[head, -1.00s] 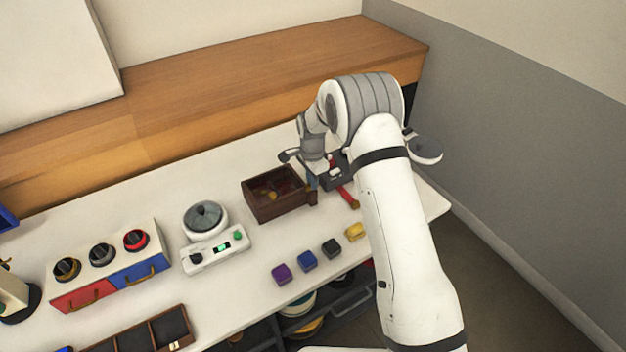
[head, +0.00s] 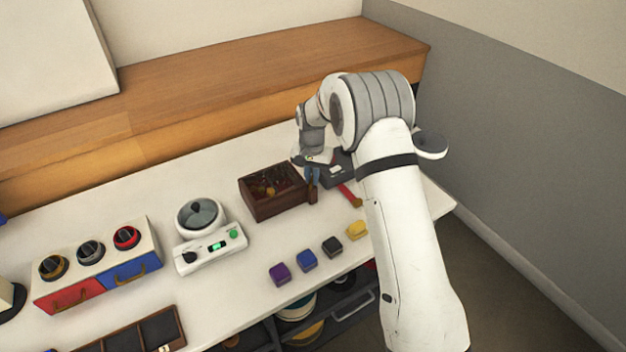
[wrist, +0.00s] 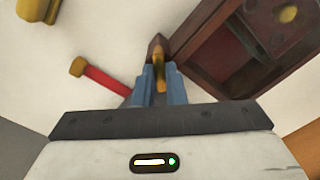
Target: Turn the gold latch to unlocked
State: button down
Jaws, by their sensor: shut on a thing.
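The gold latch (wrist: 159,76) is a narrow gold bar by a brown block (wrist: 156,47) at the corner of a dark brown wooden box (wrist: 184,52). In the head view the box (head: 272,207) stands at the back of the white table. My gripper (wrist: 159,85) points down at this corner, its blue fingers on either side of the gold bar and shut on it. In the head view my gripper (head: 312,178) hides the latch. I cannot read a locked or unlocked mark.
A red rod with a gold end (head: 349,195) lies right of the box. Purple, blue, black and yellow blocks (head: 307,260) line the front edge. A white scale-like device (head: 208,240) and a drawer unit with three knobs (head: 98,267) stand left.

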jog(key=n+b, duration=0.1)
jog(key=n, duration=0.3)
jog(key=shift+w+r+n, duration=0.1)
jog(key=shift+w+n, duration=0.05)
jog(key=shift+n, duration=0.15)
jog(key=shift+r+n+b, duration=0.1)
jog(key=shift+n+b, duration=0.65)
jog(key=shift+n, duration=1.55)
jog(key=c, duration=1.5)
grip_release()
notch_tip(320, 180, up, 8)
jog(key=shift+f, duration=0.2)
